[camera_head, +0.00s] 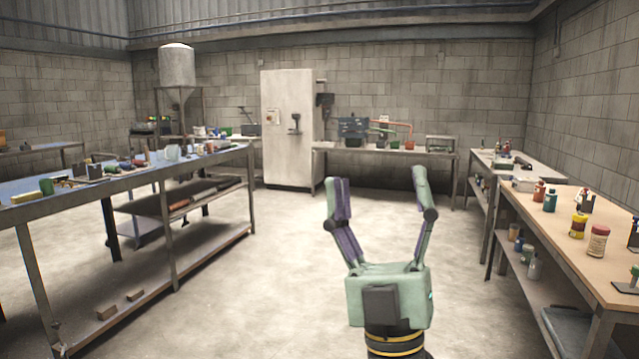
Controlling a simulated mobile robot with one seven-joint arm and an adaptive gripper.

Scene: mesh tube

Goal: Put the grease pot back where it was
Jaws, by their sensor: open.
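My gripper (377,180) points up in the middle of the view, fingers spread wide, with nothing between them. It is over the open floor, apart from the benches. I cannot tell for sure which object is the grease pot. On the right bench stand a yellow pot (578,226) and, nearer, a jar with a reddish lid (597,242), both upright. The gripper is well to the left of both.
The right bench (540,205) also bears a teal bottle (550,200) and a brown bottle (538,191). A long cluttered table (110,186) stands at left. A pale cabinet (288,125) and a back bench (385,151) line the far wall. The floor between is clear.

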